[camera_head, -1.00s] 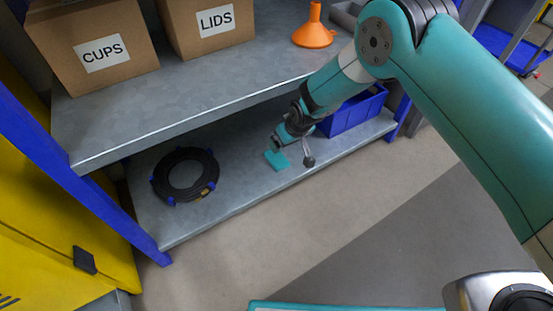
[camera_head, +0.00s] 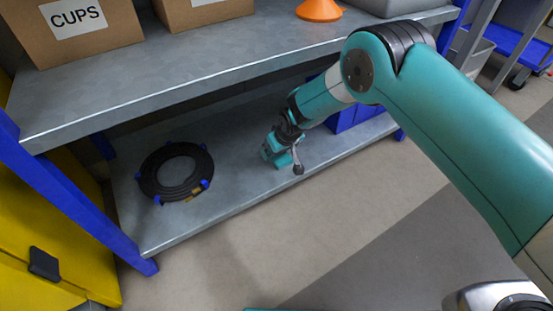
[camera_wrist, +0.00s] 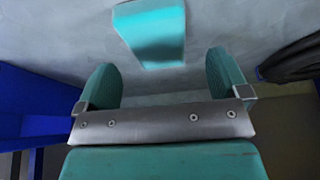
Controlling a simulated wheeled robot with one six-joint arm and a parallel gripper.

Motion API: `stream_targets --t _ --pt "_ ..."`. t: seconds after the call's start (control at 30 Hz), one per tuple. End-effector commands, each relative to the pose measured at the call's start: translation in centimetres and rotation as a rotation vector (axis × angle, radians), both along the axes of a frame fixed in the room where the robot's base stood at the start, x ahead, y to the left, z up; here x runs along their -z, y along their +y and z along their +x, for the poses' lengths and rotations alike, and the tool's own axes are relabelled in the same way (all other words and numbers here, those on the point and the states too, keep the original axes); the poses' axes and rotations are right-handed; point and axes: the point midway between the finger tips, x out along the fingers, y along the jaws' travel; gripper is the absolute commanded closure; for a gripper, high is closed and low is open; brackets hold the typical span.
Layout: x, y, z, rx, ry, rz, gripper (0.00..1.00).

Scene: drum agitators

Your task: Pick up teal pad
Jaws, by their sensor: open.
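The teal pad (camera_wrist: 150,35) lies on the grey lower shelf, as the wrist view shows. It is ahead of my gripper (camera_wrist: 162,72), just beyond the two fingertips and roughly between their lines. My gripper is open, with nothing between its fingers. In the head view my gripper (camera_head: 272,150) is low over the lower shelf, and a teal patch beside its tip looks like the pad (camera_head: 284,161), mostly hidden by the gripper.
A coiled black hose (camera_head: 150,175) with blue clips lies to the left on the lower shelf (camera_head: 225,195). A blue bin (camera_head: 352,113) stands to the right, behind my arm. The upper shelf (camera_head: 180,75) overhangs, holding boxes and an orange funnel (camera_head: 319,9).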

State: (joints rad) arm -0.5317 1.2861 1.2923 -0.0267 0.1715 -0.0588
Motion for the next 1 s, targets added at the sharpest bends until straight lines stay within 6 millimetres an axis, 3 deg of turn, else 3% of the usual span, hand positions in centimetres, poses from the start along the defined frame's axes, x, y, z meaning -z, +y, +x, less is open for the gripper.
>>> stream_targets --t 0.03,0.2,0.87,1.0 --pt "1.6 0.0 0.2 0.002 0.000 0.000 0.06" --pt "3.2 0.1 0.6 0.008 -0.001 0.000 0.06" --pt "3.4 0.3 0.5 0.004 0.000 0.000 0.06" --pt "3.4 0.3 0.5 0.005 0.000 0.000 0.34"
